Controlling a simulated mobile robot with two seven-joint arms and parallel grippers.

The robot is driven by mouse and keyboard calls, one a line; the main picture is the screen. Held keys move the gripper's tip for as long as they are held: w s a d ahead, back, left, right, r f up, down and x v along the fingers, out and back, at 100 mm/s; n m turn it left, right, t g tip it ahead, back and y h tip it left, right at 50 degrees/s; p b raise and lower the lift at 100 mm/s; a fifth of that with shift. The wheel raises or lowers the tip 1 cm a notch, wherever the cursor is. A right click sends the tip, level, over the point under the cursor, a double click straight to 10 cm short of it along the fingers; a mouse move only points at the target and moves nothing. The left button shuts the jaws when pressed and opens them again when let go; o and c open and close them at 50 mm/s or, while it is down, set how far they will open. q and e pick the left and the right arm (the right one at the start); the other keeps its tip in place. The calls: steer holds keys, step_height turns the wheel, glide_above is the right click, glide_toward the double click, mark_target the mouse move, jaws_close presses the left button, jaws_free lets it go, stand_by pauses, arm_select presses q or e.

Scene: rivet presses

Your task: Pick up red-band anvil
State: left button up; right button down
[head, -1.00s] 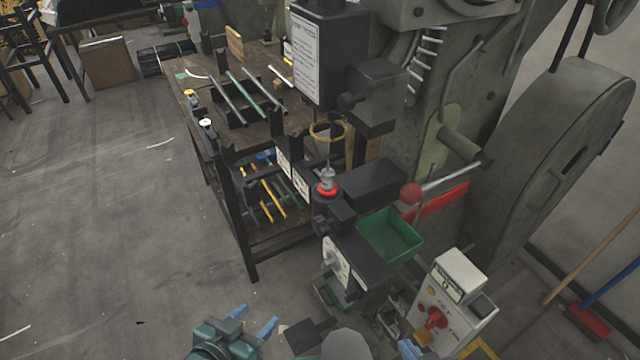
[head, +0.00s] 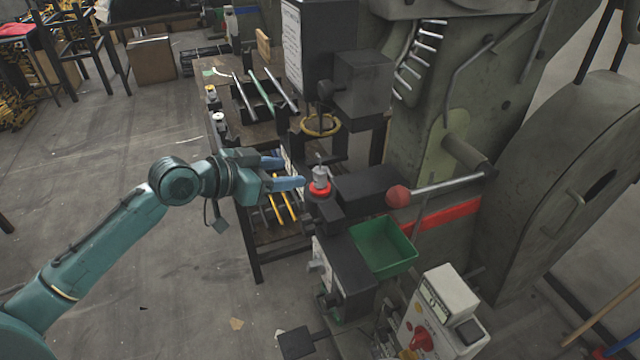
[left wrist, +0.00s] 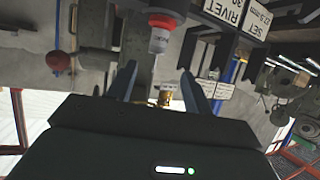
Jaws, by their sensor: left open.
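The red-band anvil (head: 320,181), a small grey metal piece with a red ring at its base, stands upright on the dark arm of the press. My left gripper (head: 291,172) is open and empty, its blue fingers pointing right at the anvil from just left of it. A small gap seems to remain between fingertips and anvil. In the left wrist view the red-band anvil (left wrist: 160,30) shows at the top centre, beyond the open fingers of my left gripper (left wrist: 160,75). My right gripper is out of view.
A green bin (head: 384,247) and a red-knobbed lever (head: 398,196) are right of the anvil. The black press head with a yellow ring (head: 320,125) hangs above. A workbench (head: 265,135) with rods and two small banded pieces stands behind.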

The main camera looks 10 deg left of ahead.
mark_target(315, 174)
arm_select(q)
steer(key=x, duration=0.4)
steer(key=shift+s+f+p+x, duration=0.15)
steer(key=shift+p+x, duration=0.1)
steer(key=shift+x, duration=1.15)
steer(key=shift+s+f+p+x, duration=0.1)
steer(key=shift+p+x, duration=0.1)
steer(key=shift+x, duration=1.2)
steer(key=shift+d, duration=0.1)
steer(key=shift+r, duration=0.1)
jaws_close()
